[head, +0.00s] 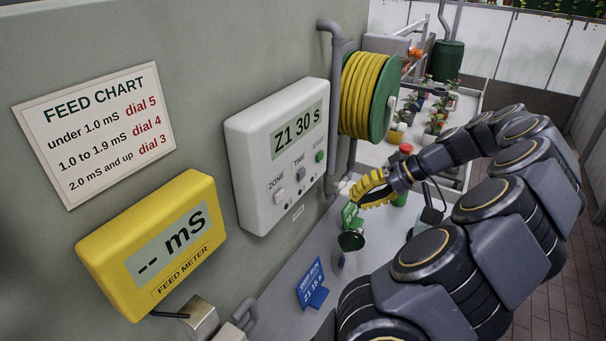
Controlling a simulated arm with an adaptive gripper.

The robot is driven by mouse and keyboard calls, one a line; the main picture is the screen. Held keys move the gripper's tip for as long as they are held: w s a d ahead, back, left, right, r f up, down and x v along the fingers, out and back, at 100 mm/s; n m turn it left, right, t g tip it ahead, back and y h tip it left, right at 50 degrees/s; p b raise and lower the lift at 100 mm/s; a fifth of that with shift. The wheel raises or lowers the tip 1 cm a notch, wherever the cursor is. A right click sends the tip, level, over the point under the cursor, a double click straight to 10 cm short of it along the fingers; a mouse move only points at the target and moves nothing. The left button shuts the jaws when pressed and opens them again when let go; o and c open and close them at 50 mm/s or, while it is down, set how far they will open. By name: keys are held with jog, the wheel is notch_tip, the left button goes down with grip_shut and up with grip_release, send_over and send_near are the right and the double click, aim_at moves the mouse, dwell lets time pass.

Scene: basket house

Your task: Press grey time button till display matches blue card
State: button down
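The white controller box (272,150) is mounted on the wall, and its display (298,129) reads "Z1 30 S". The grey time button (300,173) sits under the label TIME, between the grey zone button (279,197) and a green button (319,156). The blue card (312,284) stands on the bench below; its small text seems to read "Z1 15 s", but the number is hard to make out. My gripper (357,195), with yellow ribbed fingers, is right of the box and apart from the buttons. The finger gap is not clear from here.
A yellow feed meter (160,243) and a feed chart (95,130) are on the wall at left. A yellow hose reel (366,95) is above my gripper. Potted plants stand behind.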

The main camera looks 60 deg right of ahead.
send_near(298, 189)
jog(key=shift+s+a+f+x, duration=0.1)
jog(key=shift+s+x, duration=0.05)
jog(key=shift+x, duration=0.7)
jog(key=shift+s+a+f+x, duration=0.1)
jog(key=shift+s+f+x, duration=0.05)
jog(key=shift+x, duration=0.7)
jog(key=shift+s+f+x, duration=0.1)
jog(key=shift+s+x, duration=0.05)
jog(key=shift+x, duration=0.7)
jog(key=shift+w, duration=0.4)
jog(key=shift+w, duration=0.4)
jog(key=shift+s, duration=0.85)
jog(key=shift+s, duration=0.1)
jog(key=s, duration=0.4)
jog(key=shift+s, duration=0.4)
